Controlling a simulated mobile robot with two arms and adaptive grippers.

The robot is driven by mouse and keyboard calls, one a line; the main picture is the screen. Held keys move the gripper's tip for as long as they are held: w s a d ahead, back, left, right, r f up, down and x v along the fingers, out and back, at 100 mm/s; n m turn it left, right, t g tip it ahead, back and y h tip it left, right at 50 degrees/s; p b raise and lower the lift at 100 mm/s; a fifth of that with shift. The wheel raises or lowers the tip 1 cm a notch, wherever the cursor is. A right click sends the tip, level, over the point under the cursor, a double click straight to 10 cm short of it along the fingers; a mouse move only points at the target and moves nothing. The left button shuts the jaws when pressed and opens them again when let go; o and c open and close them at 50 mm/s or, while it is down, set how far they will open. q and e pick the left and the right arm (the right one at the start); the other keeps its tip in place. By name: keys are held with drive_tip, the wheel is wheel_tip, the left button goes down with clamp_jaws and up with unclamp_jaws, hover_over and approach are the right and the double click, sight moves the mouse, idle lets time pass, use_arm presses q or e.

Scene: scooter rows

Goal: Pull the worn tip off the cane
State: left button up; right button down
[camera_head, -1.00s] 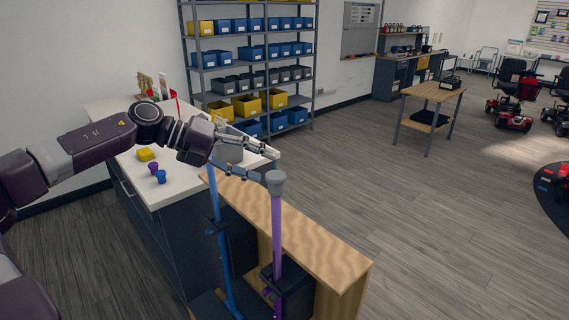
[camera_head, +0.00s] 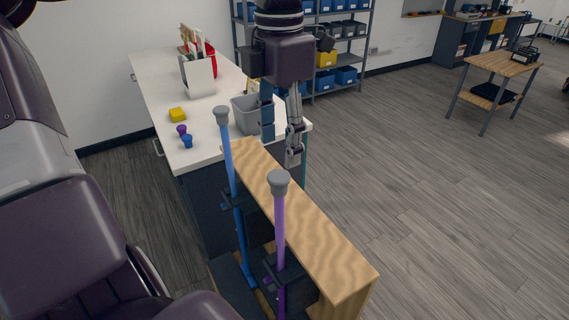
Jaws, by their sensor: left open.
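A purple cane (camera_head: 280,235) stands upright in a dark holder, with a grey rubber tip (camera_head: 279,182) on its top end. A blue cane (camera_head: 230,155) stands to its left, also with a grey tip (camera_head: 222,117) on top. Whether either tip is worn is too small to tell. My left gripper (camera_head: 280,148) hangs pointing down, fingers apart and empty. In the picture its fingertips are above the purple cane's tip and right of the blue cane's tip; both tips are in plain sight, clear of the fingers. My right gripper is not in view.
A wooden-topped stand (camera_head: 318,237) runs beside the canes. Open floor lies to the right.

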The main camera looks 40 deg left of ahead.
sight(278, 176)
use_arm(q)
drive_tip(key=shift+s+a, duration=0.1)
drive_tip(key=shift+s, duration=0.2)
drive_tip(key=shift+w+f+b, duration=0.15)
drive_tip(key=shift+f+b, duration=0.2)
drive_tip(key=shift+f, duration=0.05)
wheel_tip(278, 176, down, 8)
drive_tip(key=b, duration=0.6)
drive_tip(key=shift+f+b, duration=0.15)
drive_tip(key=shift+b, duration=0.15)
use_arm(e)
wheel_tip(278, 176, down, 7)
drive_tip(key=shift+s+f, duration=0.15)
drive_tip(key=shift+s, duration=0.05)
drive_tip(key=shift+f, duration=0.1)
use_arm(q)
clamp_jaws()
